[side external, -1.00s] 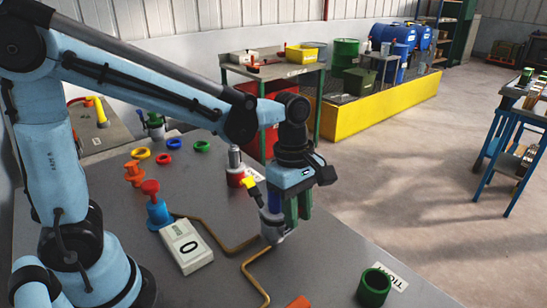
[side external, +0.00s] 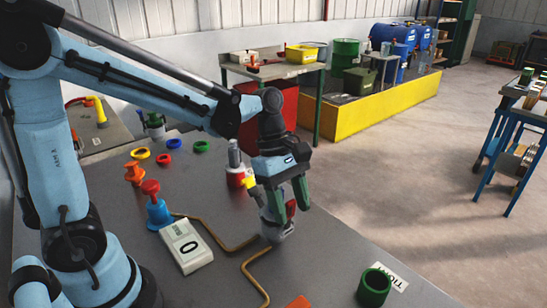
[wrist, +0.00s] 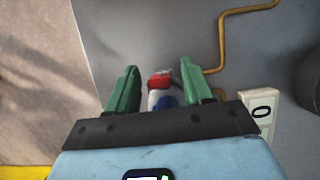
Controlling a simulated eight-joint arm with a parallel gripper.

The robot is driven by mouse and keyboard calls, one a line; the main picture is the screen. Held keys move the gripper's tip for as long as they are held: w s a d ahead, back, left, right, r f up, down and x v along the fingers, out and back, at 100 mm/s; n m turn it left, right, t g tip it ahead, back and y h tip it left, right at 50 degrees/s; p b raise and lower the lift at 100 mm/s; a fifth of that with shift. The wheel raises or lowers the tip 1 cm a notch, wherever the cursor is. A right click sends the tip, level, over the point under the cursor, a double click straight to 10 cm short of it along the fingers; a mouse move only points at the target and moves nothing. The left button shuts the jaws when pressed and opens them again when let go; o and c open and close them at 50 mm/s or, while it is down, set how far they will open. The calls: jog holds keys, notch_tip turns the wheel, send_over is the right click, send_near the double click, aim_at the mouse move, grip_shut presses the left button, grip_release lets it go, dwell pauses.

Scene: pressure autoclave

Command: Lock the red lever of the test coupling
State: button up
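The test coupling (side external: 274,231) is a small grey-white fitting standing on the grey bench, where the brown pipe runs meet. Its red lever (side external: 291,208) shows between the fingers of my gripper (side external: 288,204). In the wrist view the red lever (wrist: 160,79) lies between the two green fingers, with a white body and a blue part (wrist: 167,101) below it. My gripper (wrist: 160,82) is open there, with a visible gap on both sides of the lever. The fingers hide part of the coupling in the side view, and I cannot tell whether either touches it.
A white gauge box (side external: 187,246) reading 0 and a blue fitting with a red knob (side external: 157,209) stand left of the coupling. A red-based cylinder (side external: 235,177) stands behind it. The bench's right edge is close.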

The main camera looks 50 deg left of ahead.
jog(key=v, duration=1.2)
jog(key=shift+r, duration=0.1)
jog(key=shift+d, duration=0.2)
jog(key=c, duration=0.3)
jog(key=d+f+m+y, duration=0.1)
jog(key=d+m+y, duration=0.1)
jog(key=s+d+f+m+y, duration=0.1)
jog(key=d+m+y, duration=0.1)
jog(key=m, duration=0.1)
jog(key=s+d+f+m+y, duration=0.1)
jog(key=d+m, duration=0.2)
jog(key=shift+s+d+f+g+y, duration=0.1)
jog(key=shift+s+f+g+y, duration=0.05)
jog(key=shift+f+g+y, duration=0.2)
grip_shut()
jog(key=s+d+r+m+t+y, duration=0.1)
jog(key=s+d+m+t+y, duration=0.3)
jog(key=d+m, duration=0.5)
jog(key=w+a+f+t, duration=0.1)
jog(key=w+a+f, duration=0.4)
jog(key=a+f, duration=0.2)
jog(key=shift+w+a+f+y, duration=0.15)
jog(key=shift+a+y, duration=0.2)
jog(key=shift+a, duration=0.6)
